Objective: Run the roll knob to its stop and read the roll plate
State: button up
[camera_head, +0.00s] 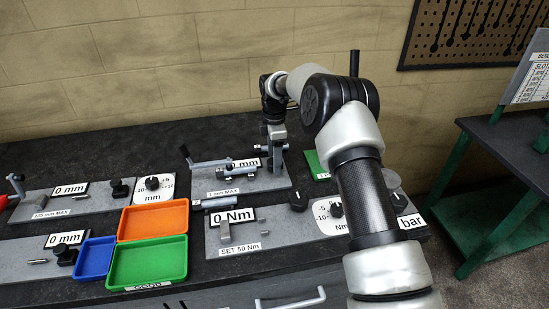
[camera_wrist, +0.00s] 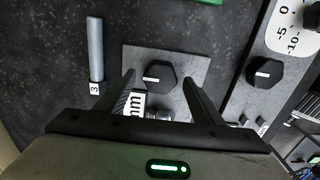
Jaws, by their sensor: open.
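In the wrist view a black six-sided knob (camera_wrist: 160,75) with a white line stands on a grey plate (camera_wrist: 190,60). The two fingers of my gripper (camera_wrist: 160,83) are apart, one on each side of the knob in the picture; contact cannot be told. A white plate ending in "mm" (camera_wrist: 134,104) lies just below the knob, its number hidden. In the head view my gripper (camera_head: 277,155) is over the back of the "1 mm MAX" station (camera_head: 240,183). A white mm plate (camera_head: 244,163) there is partly covered. No label names the roll knob or roll plate.
A second black knob (camera_wrist: 264,72) by a dial marked -5 and -10 is close on the right. A metal pin (camera_wrist: 95,50) lies left. In the head view, orange (camera_head: 153,220), green (camera_head: 148,262) and blue (camera_head: 95,258) trays and a "0 Nm" plate (camera_head: 231,218) are nearer the front.

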jog(key=shift+f, duration=0.2)
jog(key=shift+c, duration=0.2)
jog(key=c, duration=1)
